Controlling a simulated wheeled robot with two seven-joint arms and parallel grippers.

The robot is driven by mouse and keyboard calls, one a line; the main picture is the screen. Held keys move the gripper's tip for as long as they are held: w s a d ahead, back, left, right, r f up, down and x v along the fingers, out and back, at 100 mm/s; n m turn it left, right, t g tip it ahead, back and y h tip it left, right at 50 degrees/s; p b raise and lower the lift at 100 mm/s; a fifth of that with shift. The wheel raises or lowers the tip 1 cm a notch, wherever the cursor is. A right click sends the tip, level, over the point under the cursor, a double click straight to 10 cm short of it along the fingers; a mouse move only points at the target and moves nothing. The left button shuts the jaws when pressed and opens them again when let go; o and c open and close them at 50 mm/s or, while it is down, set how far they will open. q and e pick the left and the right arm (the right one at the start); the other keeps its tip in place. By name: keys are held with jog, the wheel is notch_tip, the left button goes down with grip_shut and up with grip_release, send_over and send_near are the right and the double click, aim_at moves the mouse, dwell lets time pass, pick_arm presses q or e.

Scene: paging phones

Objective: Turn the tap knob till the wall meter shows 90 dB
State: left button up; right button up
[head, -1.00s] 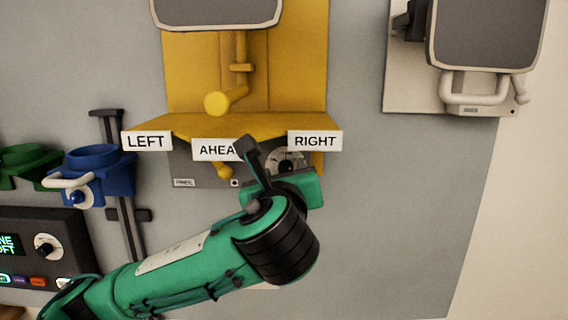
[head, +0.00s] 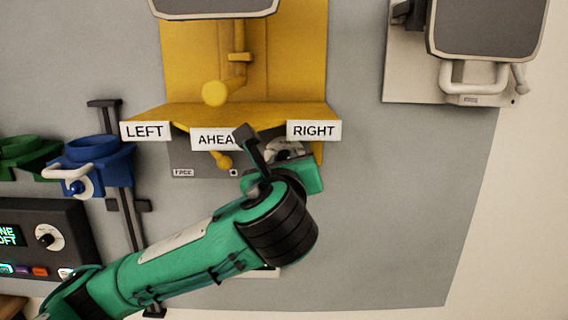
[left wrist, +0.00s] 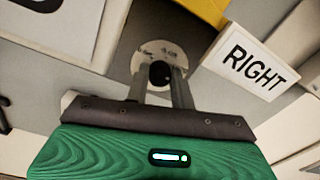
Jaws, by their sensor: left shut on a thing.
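The tap knob (left wrist: 159,74) is a small black knob on a pale round dial (left wrist: 150,52) in the left wrist view. My left gripper (left wrist: 160,80) is shut on this knob, one finger on each side. In the head view my left gripper (head: 284,160) reaches up to the dial below the yellow shelf, next to the RIGHT label, and hides most of the dial and the knob. The dial's marks are too small and covered to read. I cannot make out a dB reading on any wall meter. My right gripper is not in view.
The yellow shelf (head: 240,112) with LEFT, AHEAD and RIGHT labels juts out just above my gripper. Blue (head: 100,155) and green (head: 28,150) holders and a dark control box (head: 42,235) are at the left.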

pick_arm(q)
jog(key=shift+f+n+b, duration=0.2)
jog(key=shift+n+b, duration=3.75)
jog(key=shift+n, duration=1.85)
jog(key=o, duration=1)
